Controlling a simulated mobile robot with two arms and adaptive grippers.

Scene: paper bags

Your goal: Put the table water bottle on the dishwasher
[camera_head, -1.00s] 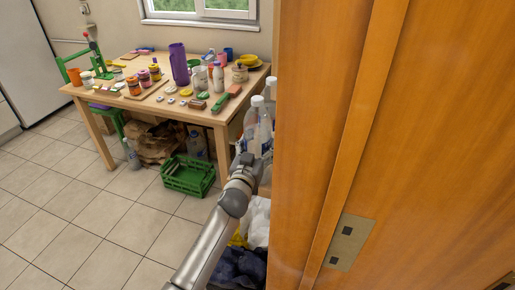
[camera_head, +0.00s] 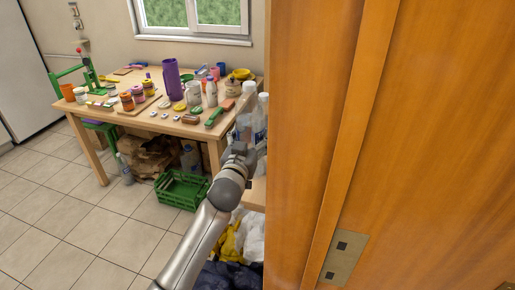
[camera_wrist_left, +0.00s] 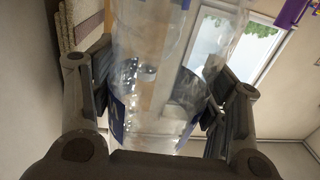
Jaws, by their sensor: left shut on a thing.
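My left gripper (camera_wrist_left: 155,92) is shut around a clear plastic water bottle (camera_wrist_left: 150,50) with a blue-and-white label. In the left wrist view the bottle stands between the two fingers and fills the middle. In the head view my left arm reaches up to the bottle (camera_head: 245,128) beside the wooden door edge; my fingers (camera_head: 240,148) are mostly hidden there. More clear bottles stand close to it, partly behind the door. I cannot make out a dishwasher. My right gripper is not in view.
A large wooden door panel (camera_head: 400,150) blocks the right half. A cluttered wooden table (camera_head: 130,83) stands at the back, with a green crate (camera_head: 182,190) on the floor before it. Bags and cloth (camera_head: 235,245) lie below my arm. Tiled floor at left is clear.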

